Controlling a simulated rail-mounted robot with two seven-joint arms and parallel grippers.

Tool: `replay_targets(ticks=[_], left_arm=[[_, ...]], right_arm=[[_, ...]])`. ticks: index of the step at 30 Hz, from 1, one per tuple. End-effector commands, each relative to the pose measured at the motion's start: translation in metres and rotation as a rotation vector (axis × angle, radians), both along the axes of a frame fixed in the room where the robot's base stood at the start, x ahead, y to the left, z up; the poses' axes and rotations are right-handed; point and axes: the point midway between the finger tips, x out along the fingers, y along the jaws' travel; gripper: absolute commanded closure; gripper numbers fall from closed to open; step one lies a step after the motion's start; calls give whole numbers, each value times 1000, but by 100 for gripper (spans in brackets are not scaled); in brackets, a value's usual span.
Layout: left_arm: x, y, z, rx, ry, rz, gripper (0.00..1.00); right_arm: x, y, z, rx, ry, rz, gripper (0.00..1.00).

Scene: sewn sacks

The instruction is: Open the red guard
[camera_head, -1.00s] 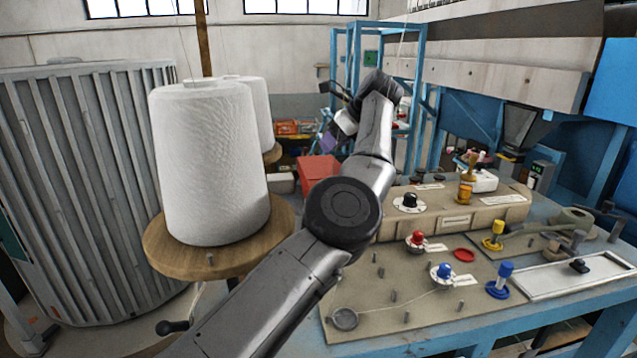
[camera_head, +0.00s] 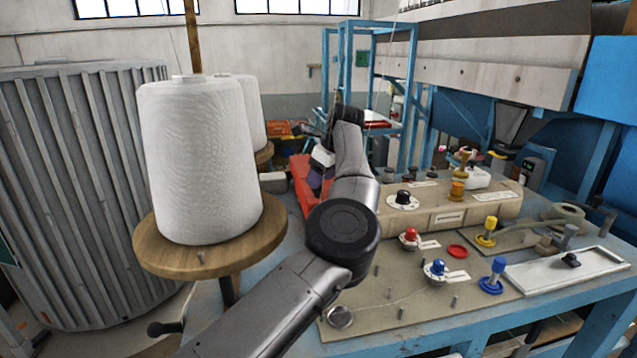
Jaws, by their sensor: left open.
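The red guard (camera_head: 304,196) is at the left end of the workbench, just right of the big white yarn cone. It shows as a slanted red shape, partly covered by my left arm. My left gripper (camera_head: 314,136) is open at the guard's upper part, with its dark fingers toward the far left. A small purple patch shows just below the gripper. I cannot tell whether the fingers touch the guard, or how far the guard stands open. My right gripper is not in view.
White yarn cones (camera_head: 198,160) stand on round wooden discs (camera_head: 160,255) to the left. The bench panel (camera_head: 400,290) on the right carries red, blue and yellow knobs. A blue frame (camera_head: 341,75) rises behind. A grey ribbed drum (camera_head: 70,190) fills the far left.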

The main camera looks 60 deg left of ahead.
Motion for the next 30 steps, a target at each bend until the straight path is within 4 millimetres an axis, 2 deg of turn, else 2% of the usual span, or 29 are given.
replay_targets(ticks=[9,19,30], left_arm=[[-4,8,-21,1,0,0,44],[-4,8,-23,1,0,-1,44],[-4,8,-23,1,0,-1,78]], right_arm=[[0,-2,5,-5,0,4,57],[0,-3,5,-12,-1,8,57],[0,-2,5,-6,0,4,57]])
